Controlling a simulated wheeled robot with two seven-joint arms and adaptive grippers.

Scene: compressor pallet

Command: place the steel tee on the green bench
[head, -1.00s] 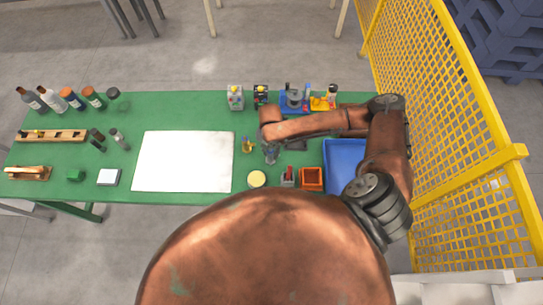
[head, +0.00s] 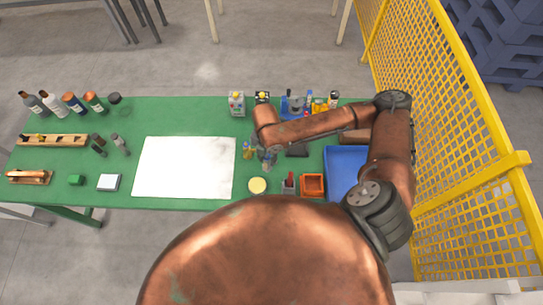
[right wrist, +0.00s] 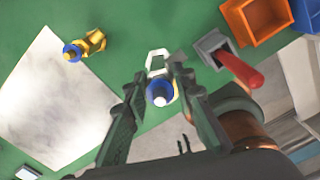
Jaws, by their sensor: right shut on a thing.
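The steel tee (right wrist: 158,62) is pale grey with a blue ring and shows between my right fingers in the right wrist view. My right gripper (right wrist: 160,76) is shut on it; the fingers stand apart by the tee's width. In the head view my right gripper (head: 267,160) is over the green bench (head: 125,150), right of the white sheet, and the tee there is too small to make out. I cannot tell whether the tee touches the bench top. My left gripper is in no view.
A brass fitting with a blue ring (right wrist: 90,45) lies left of the gripper, by the white sheet (head: 185,167). A cream disc (head: 257,186), a grey holder with a red handle (head: 289,183), an orange bin (head: 312,184) and a blue tray (head: 345,165) are near the front edge.

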